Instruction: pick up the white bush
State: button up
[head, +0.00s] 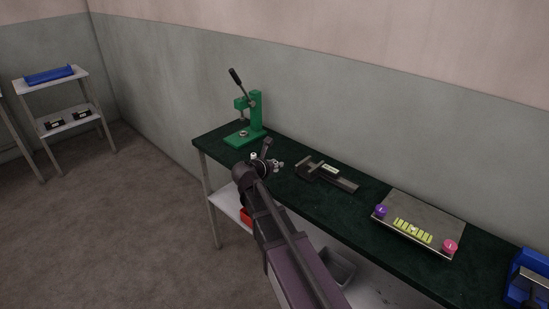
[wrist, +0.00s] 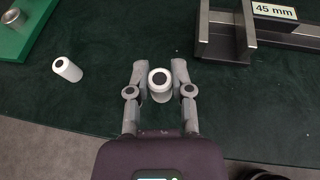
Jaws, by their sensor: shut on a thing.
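A white bush (wrist: 160,88) with a dark bore stands between the fingers of my gripper (wrist: 159,72) in the wrist view. The fingers are shut on it from both sides. Its lower part is partly hidden by perspective, so I cannot tell whether it still touches the bench. A second white bush (wrist: 68,69) stands apart to the left on the dark green bench top. In the head view my gripper (head: 268,162) is over the bench, between the green press and the vise; the arm hides much of this area.
The green press (head: 256,115) stands at the bench's far left end. A grey vise (head: 325,174) labelled 45 mm lies right of my gripper.

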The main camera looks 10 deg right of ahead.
jog(key=s, duration=0.7)
jog(key=s+d+r+p, duration=0.1)
jog(key=s, duration=0.3)
jog(key=shift+s+d, duration=0.1)
jog(key=shift+s, duration=0.2)
jog(key=shift+r, duration=0.1)
notch_tip(320, 180, up, 15)
jog(key=p, duration=1.4)
jog(key=shift+f+p, duration=0.2)
jog(key=shift+p, duration=0.2)
jog(key=shift+s, duration=0.2)
